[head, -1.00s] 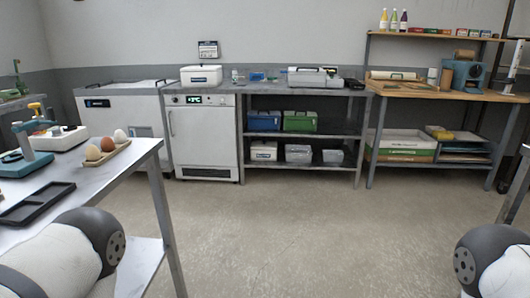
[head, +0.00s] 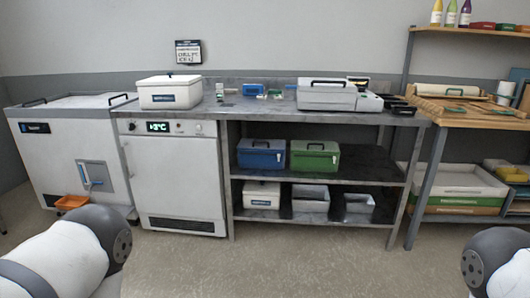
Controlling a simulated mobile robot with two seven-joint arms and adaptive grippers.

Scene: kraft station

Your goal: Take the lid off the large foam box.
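A large white foam box (head: 171,95) stands on the left part of the steel counter, above the white fridge unit. Parts of my two arms show at the lower left and lower right corners. Neither gripper is in view, and both are well short of the box.
The counter (head: 262,106) also holds small blue items and a grey machine (head: 327,95) to the right. Below are a blue box (head: 261,154), a green box (head: 314,157) and a smaller white box (head: 262,195). A chest freezer (head: 78,145) stands left. The floor ahead is clear.

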